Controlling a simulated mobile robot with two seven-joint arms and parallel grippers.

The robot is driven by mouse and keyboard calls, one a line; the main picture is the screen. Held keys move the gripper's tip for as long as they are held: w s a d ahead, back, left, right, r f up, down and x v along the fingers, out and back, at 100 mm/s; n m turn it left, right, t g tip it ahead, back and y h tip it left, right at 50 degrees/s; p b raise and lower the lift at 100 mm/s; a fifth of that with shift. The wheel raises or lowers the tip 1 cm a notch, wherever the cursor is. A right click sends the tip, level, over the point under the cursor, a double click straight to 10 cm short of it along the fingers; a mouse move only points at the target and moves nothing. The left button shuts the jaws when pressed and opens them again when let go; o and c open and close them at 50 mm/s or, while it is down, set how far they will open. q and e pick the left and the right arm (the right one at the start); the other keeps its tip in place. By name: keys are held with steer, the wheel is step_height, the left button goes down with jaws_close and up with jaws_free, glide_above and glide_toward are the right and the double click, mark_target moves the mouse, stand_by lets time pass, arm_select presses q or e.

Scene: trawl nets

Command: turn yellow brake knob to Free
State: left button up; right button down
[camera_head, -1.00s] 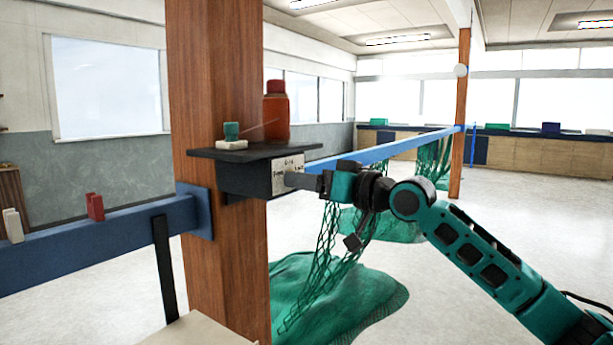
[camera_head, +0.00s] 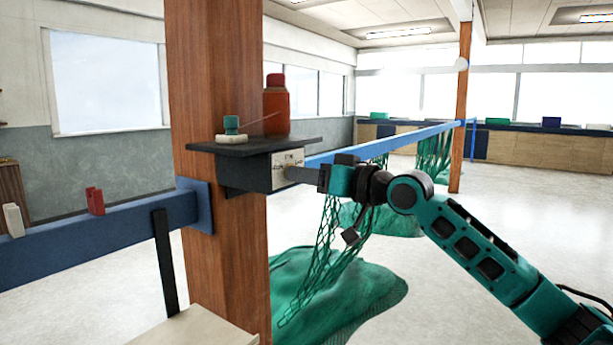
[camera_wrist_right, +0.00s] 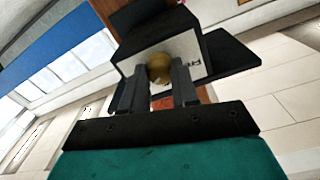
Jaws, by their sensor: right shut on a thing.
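The yellow brake knob (camera_wrist_right: 160,67) shows in the right wrist view as a dull gold round piece on a white label plate (camera_wrist_right: 190,52). My right gripper (camera_wrist_right: 163,85) has its two dark fingers on either side of the knob and is shut on it. In the head view my right gripper (camera_head: 297,174) reaches from the right to the label plate (camera_head: 284,168) on the black box under a small shelf. The fingers hide the knob there. Part of the lettering shows, but I cannot read which word the knob points to. My left gripper is not in view.
A black shelf (camera_head: 255,146) on the wooden post (camera_head: 225,260) holds an orange bottle (camera_head: 277,108) and a small green-and-white item (camera_head: 231,130). Blue rails run left and back. Green nets (camera_head: 330,290) hang and lie below my right arm.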

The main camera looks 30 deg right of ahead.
steer(key=n+b, duration=0.3)
steer(key=n, duration=2.1)
steer(key=shift+d+y, duration=0.1)
steer(key=shift+y, duration=0.3)
steer(key=shift+n, duration=0.3)
steer(key=c, duration=0.8)
jaws_free()
steer(key=shift+c, duration=0.2)
